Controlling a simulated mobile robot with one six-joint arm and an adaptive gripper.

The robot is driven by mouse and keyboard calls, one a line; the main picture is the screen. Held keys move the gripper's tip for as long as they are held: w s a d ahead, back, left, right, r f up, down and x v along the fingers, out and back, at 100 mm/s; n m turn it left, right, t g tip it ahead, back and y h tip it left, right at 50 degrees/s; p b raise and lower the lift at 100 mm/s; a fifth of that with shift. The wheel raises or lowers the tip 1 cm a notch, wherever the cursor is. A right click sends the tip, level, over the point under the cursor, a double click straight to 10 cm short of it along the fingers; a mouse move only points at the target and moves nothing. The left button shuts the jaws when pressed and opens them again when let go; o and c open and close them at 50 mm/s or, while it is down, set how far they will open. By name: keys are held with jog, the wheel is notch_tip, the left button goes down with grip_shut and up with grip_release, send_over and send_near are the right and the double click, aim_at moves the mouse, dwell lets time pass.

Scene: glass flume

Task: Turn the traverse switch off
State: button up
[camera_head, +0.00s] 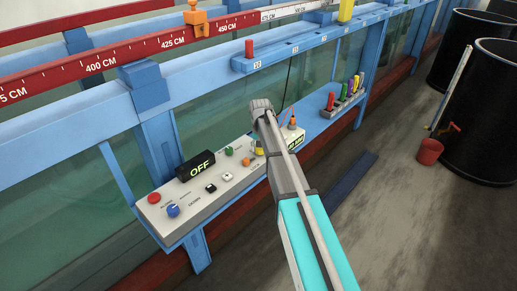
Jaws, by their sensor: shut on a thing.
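A pale control box (222,186) lies on a blue shelf along the flume. It carries a dark display reading OFF (196,165), a blue knob (173,210), small black and white switches, and green and orange buttons. I cannot tell which control is the traverse switch. My arm reaches in from the bottom right across the box's right end. My gripper (262,106) is at the arm's grey far end, above and behind the box in the picture. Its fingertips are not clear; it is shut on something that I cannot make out. The arm hides part of the box and a second, green-lit display (295,141).
An orange cone-shaped piece (292,123) stands just right of the arm. Several coloured handles in a rack (346,100) are farther along the shelf. Black barrels (487,115) and a red bucket (429,151) stand on the floor at right. The floor between is mostly clear.

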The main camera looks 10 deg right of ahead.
jog(key=shift+n, duration=0.3)
jog(key=o, duration=1.1)
jog(key=shift+o, duration=0.2)
jog(key=shift+r, duration=0.15)
